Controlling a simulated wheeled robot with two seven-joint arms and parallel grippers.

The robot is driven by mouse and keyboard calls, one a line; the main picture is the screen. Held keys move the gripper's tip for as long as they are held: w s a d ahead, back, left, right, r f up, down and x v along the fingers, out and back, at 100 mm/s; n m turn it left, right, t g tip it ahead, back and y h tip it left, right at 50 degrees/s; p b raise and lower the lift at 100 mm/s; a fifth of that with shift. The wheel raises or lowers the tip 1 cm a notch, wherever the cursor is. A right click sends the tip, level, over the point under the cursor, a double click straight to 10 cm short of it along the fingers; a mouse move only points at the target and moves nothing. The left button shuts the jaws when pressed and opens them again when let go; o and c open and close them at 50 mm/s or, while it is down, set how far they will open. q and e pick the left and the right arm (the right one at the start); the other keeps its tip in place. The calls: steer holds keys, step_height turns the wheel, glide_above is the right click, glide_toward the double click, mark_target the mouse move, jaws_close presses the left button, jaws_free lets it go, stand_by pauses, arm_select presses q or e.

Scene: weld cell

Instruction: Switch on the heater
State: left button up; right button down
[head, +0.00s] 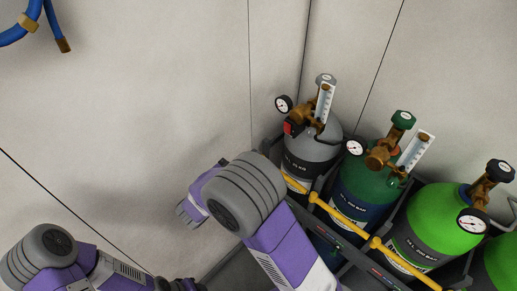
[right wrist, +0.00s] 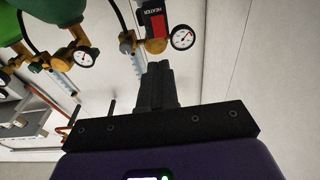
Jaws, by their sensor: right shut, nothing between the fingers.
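The heater (right wrist: 154,22) is a small black box with a red part and the label HEATER, upside down at the top of the right wrist view. In the head view its red and black body (head: 291,128) sits on the regulator of the grey cylinder (head: 312,152). My right gripper (head: 186,213) is left of and below it, apart from it. In the right wrist view its dark fingers (right wrist: 160,80) are together and empty, with the heater beyond their tips. My left arm is at the lower left of the head view; its finger state is not visible.
A green cylinder (head: 362,190) and a bright green one (head: 437,225) stand right of the grey one, with gauges and flow tubes on top. A yellow bar (head: 345,221) runs across their front. A blue hose (head: 50,17) hangs at upper left. Bare wall fills the left.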

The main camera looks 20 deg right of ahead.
mark_target(286, 126)
steer(key=p+x, duration=0.1)
steer(key=x, duration=1.1)
steer(key=shift+w+d, duration=0.1)
